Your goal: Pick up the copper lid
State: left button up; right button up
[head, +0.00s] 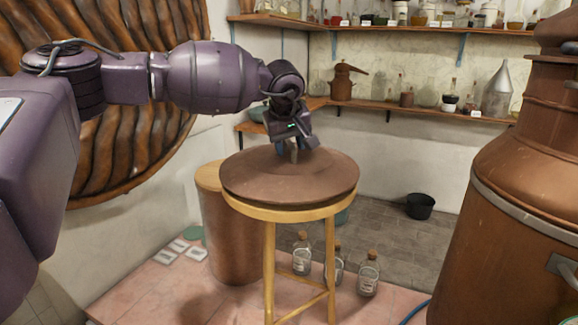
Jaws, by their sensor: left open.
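The copper lid (250,182) is a wide, shallow brown cone that lies flat on a round wooden stool (292,214), covering most of the seat. My left gripper (294,152) points down over the middle of the lid, at its knob or handle. Its jaws are open. The gripper hides most of the handle, and I cannot tell whether the fingers touch it. My right gripper is not in view.
A large copper still (520,190) stands close on the right. A copper vessel (232,235) stands behind the stool's left side. Several corked bottles (368,275) stand by the stool legs. A black bucket (420,206) is on the floor behind.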

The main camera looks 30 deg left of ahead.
pick_arm(q)
grip_shut()
dwell(0.6)
dwell(0.4)
dwell(0.4)
jog(key=shift+r, duration=0.1)
